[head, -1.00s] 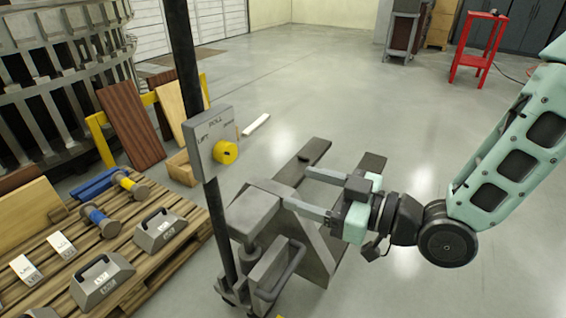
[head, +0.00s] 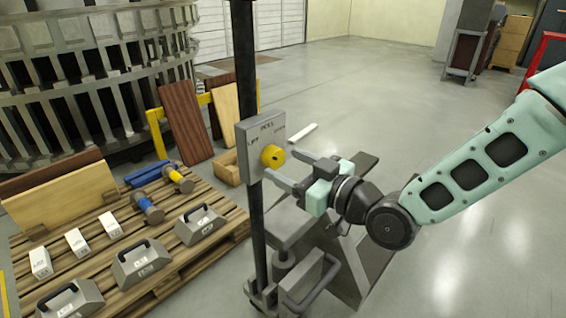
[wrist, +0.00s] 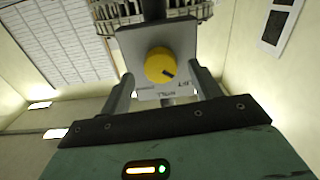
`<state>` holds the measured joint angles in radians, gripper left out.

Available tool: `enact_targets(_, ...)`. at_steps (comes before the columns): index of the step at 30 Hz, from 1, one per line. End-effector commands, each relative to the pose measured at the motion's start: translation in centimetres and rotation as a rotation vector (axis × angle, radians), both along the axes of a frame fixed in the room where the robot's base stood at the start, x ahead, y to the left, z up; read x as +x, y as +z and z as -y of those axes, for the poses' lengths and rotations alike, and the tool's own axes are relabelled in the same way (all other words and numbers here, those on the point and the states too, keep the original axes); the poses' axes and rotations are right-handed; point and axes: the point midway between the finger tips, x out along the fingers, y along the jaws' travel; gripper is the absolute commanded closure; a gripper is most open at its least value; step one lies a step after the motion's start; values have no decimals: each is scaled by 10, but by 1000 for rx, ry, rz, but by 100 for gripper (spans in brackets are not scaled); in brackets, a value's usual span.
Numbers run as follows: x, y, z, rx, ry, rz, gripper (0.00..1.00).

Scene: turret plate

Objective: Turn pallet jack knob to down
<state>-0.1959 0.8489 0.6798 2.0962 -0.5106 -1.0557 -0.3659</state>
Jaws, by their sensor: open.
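The yellow round knob (head: 272,157) sits on the grey plate (head: 246,150) on the pallet jack's black post (head: 247,80). The plate reads LIFT at left, ROLL at top and DOWN at right. In the wrist view the knob (wrist: 159,65) shows upside down, its dark mark pointing lower right, toward the LIFT label. My gripper (head: 280,166) is open, its fingertips close to the knob at its right and lower side. In the wrist view the fingers stand to either side of the knob; I cannot tell whether they touch it.
The pallet jack's grey body (head: 295,240) is below the plate. A wooden pallet (head: 190,255) with weights and white blocks lies at left. Boards lean on a yellow rail (head: 156,135) behind.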

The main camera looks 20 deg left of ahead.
Motion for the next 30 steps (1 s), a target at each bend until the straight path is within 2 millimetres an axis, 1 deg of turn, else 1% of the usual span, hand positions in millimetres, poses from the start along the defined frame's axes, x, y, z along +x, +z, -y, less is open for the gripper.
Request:
enact_targets(1,2,0,-7,2,1,1,37)
enact_targets(6,7,0,-18,0,0,0,37)
enact_targets(16,8,0,-21,0,0,0,37)
enact_targets(17,8,0,-21,0,0,0,45)
enact_targets(18,8,0,-21,0,0,0,57)
enact_targets(21,8,0,-21,0,0,0,82)
enact_targets(30,8,0,-20,8,0,-19,82)
